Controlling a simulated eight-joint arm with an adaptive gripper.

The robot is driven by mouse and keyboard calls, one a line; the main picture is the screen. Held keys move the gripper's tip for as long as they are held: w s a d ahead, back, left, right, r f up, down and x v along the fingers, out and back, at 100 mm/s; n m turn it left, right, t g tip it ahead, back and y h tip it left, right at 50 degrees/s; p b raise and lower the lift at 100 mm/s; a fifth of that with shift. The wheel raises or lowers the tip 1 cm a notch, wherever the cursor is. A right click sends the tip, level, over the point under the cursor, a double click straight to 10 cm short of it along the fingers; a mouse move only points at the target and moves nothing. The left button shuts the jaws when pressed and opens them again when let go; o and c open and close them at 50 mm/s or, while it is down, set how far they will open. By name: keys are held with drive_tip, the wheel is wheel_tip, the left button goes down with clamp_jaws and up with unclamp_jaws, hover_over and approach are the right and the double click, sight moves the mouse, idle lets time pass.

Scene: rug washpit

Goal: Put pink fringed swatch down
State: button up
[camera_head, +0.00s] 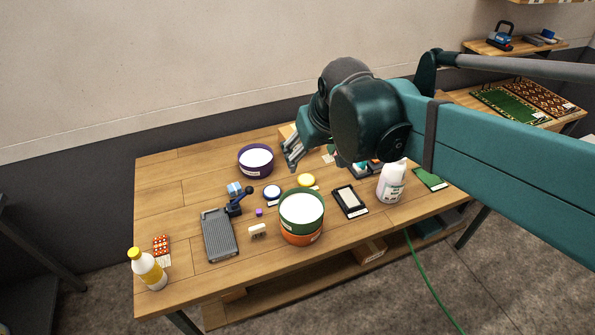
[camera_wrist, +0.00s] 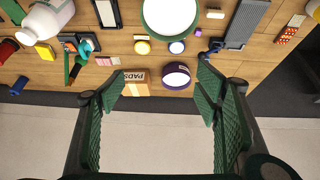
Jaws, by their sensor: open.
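A small pink piece (camera_wrist: 103,61) with a pale tag beside it lies flat on the wooden table in the wrist view, left of the box marked PADS; it looks like the pink swatch, but its fringe is too small to make out. In the head view my gripper and arm cover most of that spot. My gripper (camera_head: 292,158) is open and empty, above the table's back edge. Its spread fingers also show in the wrist view (camera_wrist: 162,95), with the PADS box (camera_wrist: 135,83) and the purple tub between and beyond them.
Bare wood shows at the back left.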

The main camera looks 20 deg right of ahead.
drive_tip(key=s+a+f+t, duration=0.1)
drive_tip(key=s+a+f, duration=0.2)
drive_tip(key=s, duration=0.6)
drive_tip(key=shift+s+a+f+t, duration=0.3)
drive_tip(key=shift+a, duration=0.25)
